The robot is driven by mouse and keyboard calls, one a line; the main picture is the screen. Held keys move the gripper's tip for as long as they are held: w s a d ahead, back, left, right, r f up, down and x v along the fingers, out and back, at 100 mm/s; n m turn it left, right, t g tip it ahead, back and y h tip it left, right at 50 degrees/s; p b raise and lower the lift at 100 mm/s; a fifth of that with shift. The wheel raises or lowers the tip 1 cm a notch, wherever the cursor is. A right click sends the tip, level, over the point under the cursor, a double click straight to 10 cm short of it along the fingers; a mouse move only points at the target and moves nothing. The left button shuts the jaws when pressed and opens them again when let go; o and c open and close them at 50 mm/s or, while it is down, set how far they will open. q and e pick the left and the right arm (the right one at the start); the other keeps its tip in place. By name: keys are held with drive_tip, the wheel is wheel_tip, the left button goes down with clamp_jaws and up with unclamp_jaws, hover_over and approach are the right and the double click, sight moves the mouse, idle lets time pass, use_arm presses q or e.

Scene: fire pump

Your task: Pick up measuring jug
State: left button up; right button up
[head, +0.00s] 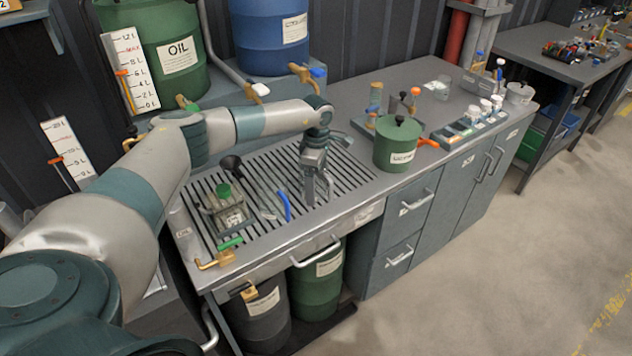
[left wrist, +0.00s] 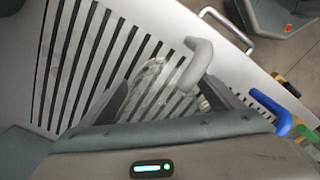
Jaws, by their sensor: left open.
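A clear measuring jug with a grey curved handle (left wrist: 197,62) stands on the slatted drain grate (head: 345,177). In the left wrist view its see-through body (left wrist: 150,78) lies between my fingers, with slats showing through it. In the head view its handle (head: 328,183) shows just beside my left gripper (head: 314,172), which hides part of the jug. My left gripper (left wrist: 168,98) is open and points down over the jug. I cannot tell whether a finger touches it. My right gripper is in neither view.
A blue-handled tool (head: 285,206) and a green-capped can (head: 227,198) stand left of the jug. A black funnel (head: 231,165) is behind them. A green canister (head: 396,146) stands to the right on the bench. Oil drums (head: 158,50) stand behind.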

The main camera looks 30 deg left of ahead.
use_arm(q)
drive_tip(key=shift+c, duration=0.4)
drive_tip(key=c, duration=1.1)
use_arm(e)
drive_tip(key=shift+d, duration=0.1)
use_arm(q)
drive_tip(key=shift+r+b, duration=0.6)
drive_tip(key=shift+r, duration=0.2)
wheel_tip(320, 180, up, 2)
drive_tip(key=shift+r+b, duration=0.25)
drive_tip(key=shift+b, duration=0.5)
drive_tip(key=s+d+r+b, duration=0.2)
drive_tip(key=d+r+b, duration=0.2)
drive_tip(key=d+r, duration=0.3)
drive_tip(key=shift+d, duration=2.2)
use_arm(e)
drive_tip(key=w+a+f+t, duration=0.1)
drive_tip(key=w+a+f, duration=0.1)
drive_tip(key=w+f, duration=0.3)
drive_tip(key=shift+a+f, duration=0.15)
